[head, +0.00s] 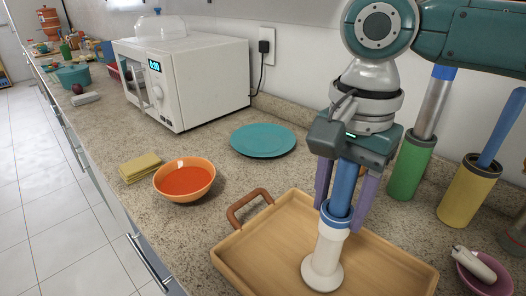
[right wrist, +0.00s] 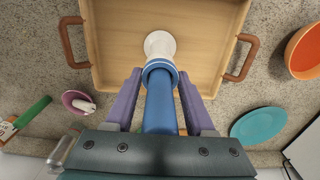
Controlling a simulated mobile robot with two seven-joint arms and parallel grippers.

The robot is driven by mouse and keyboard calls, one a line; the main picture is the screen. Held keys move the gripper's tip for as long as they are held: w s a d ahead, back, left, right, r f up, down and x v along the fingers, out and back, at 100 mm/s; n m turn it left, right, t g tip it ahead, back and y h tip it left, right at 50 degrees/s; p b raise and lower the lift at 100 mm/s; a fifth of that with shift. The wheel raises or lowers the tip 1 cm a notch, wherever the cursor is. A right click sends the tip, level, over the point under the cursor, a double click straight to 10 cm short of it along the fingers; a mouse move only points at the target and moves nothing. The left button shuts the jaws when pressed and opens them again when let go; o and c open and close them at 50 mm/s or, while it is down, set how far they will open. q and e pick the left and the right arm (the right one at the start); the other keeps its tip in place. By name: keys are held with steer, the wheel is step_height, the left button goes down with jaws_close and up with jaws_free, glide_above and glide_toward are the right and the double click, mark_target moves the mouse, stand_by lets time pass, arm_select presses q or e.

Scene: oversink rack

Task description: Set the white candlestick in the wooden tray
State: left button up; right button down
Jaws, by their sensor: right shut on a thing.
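The white candlestick (head: 325,260) has a round white base, a blue collar and a tall blue candle. It is upright over the middle of the wooden tray (head: 252,245), within its rim; I cannot tell whether its base touches the tray floor. My right gripper (head: 343,203) points down and is shut on the candlestick near its blue collar, purple fingers on either side. In the right wrist view, the candlestick (right wrist: 160,44) shows beyond the fingers (right wrist: 159,74) and the tray (right wrist: 105,42) lies beneath it. My left gripper is not in view.
Left of the tray are an orange bowl (head: 186,182), yellow sponges (head: 140,168) and a teal plate (head: 262,140). A white microwave (head: 205,82) stands farther back. Green (head: 408,170) and yellow (head: 465,195) cylinders and a pink bowl (head: 487,283) crowd the right side.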

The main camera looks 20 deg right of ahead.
steer(key=shift+c, duration=1.2)
jaws_free()
steer(key=shift+f, duration=0.1)
